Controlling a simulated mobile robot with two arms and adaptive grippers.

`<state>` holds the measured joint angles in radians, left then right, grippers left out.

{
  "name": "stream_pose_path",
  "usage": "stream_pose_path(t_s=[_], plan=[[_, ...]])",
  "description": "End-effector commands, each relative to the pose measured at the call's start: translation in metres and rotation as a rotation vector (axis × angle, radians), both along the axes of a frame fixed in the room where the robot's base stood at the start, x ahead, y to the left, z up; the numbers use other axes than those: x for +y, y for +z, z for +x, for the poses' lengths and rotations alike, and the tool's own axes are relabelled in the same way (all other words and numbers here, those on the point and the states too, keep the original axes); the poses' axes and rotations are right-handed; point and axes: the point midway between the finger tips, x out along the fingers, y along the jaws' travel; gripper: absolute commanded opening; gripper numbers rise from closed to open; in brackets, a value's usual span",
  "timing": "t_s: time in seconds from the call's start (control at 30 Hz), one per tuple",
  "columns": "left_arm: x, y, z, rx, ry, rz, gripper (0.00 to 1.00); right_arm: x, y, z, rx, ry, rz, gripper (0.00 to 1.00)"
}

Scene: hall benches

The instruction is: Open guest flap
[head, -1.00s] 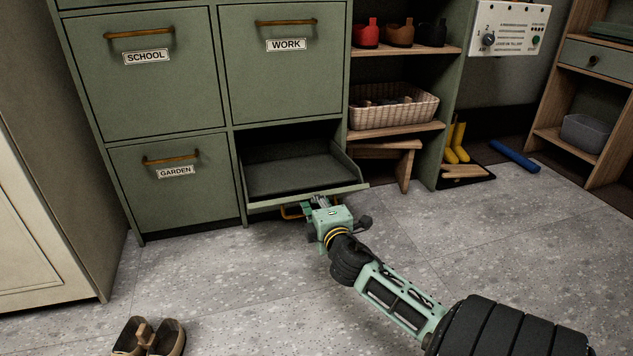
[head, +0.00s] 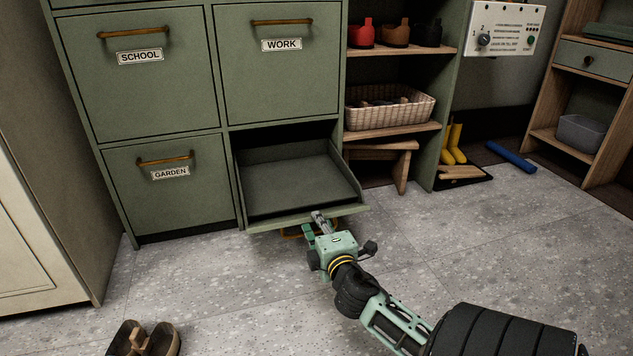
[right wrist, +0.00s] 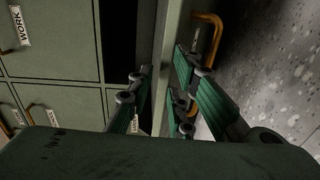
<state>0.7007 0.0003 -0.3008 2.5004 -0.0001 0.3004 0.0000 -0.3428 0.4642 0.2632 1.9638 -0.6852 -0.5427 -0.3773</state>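The guest flap (head: 303,218) is the lower right front of the green cabinet. It is tilted outward and down, showing a dark tray-like inside (head: 300,185). Its outer face and label are hidden in the head view; part of its brass handle (head: 290,235) shows below the edge. My right gripper (head: 315,226) is at the flap's front edge. In the right wrist view its fingers (right wrist: 164,85) are apart, one on each side of the flap's edge, with the handle (right wrist: 211,25) beyond the right finger. Firm contact cannot be told. My left gripper is not in view.
The closed SCHOOL (head: 155,85), WORK (head: 280,75) and GARDEN (head: 172,190) flaps surround it. To the right are shelves with a wicker basket (head: 388,110) and yellow boots (head: 453,145). Brown sandals (head: 145,340) lie at the front left. The floor before the flap is clear.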

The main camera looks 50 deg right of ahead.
Motion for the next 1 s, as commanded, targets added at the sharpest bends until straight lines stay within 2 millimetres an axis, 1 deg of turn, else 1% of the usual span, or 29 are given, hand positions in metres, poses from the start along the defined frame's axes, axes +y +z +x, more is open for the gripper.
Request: stream_pose_path(t_s=[0.4,0.73,0.9,1.0], plan=[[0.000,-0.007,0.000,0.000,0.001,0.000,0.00,0.011,-0.016,-0.019,-0.001,0.000,0.000,0.17],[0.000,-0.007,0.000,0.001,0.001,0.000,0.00,0.012,-0.017,-0.020,-0.001,0.000,-0.001,0.17],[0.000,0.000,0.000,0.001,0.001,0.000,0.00,0.012,-0.016,-0.020,0.000,-0.001,0.000,0.17],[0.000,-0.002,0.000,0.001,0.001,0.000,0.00,0.012,-0.018,-0.020,0.001,0.000,-0.001,0.17]])
